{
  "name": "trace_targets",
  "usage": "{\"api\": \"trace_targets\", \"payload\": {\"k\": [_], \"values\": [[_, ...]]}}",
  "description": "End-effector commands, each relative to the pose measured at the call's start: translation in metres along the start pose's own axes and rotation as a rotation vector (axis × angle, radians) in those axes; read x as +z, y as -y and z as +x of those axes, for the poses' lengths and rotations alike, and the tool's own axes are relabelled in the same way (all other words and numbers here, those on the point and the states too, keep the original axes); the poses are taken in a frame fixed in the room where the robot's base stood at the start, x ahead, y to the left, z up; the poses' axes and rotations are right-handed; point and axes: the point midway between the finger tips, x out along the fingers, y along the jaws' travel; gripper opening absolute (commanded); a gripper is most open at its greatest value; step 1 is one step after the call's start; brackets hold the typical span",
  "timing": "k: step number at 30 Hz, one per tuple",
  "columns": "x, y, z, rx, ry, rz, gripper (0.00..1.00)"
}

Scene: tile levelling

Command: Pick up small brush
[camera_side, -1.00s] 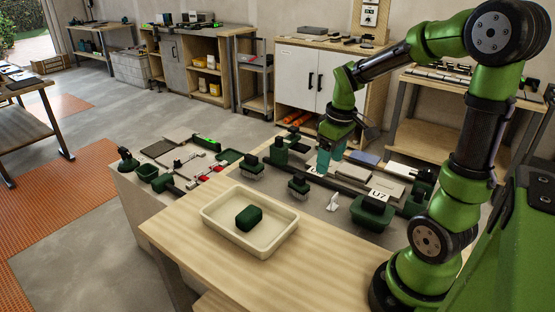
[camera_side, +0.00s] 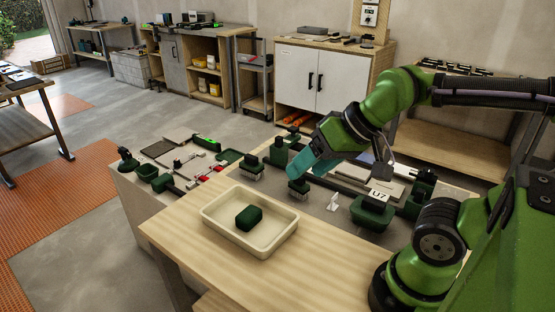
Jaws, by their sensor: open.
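A small dark brush-like block (camera_side: 299,187) with a dark green top and pale bristles stands on the grey work surface behind the cream tray. A similar, slightly larger brush (camera_side: 252,169) stands to its left and further back. My gripper (camera_side: 302,166) is tilted, its teal fingers pointing down and left. In the picture its tips are just above the small brush. The fingers overlap in this view, so the gap between them is hard to see. The gripper is open and holds nothing visible. I cannot tell whether the tips touch the brush.
A cream tray (camera_side: 219,231) holding a dark green block (camera_side: 249,217) sits on the wooden table in front. A dark green container labelled U7 (camera_side: 372,214) stands to the right, with a small white piece (camera_side: 333,202) beside it. Other tools crowd the left and back.

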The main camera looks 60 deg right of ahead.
Motion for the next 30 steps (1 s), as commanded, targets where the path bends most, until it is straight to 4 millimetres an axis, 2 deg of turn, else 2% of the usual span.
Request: {"api": "trace_targets", "payload": {"k": [21,24,26,30], "values": [[-0.001,-0.002,0.0,0.005,0.0,0.005,0.66],[-0.002,-0.01,0.01,0.034,0.032,0.033,0.66],[-0.009,-0.016,0.017,0.06,0.053,0.059,0.66],[-0.043,-0.039,0.036,0.149,0.131,0.108,0.66]]}}
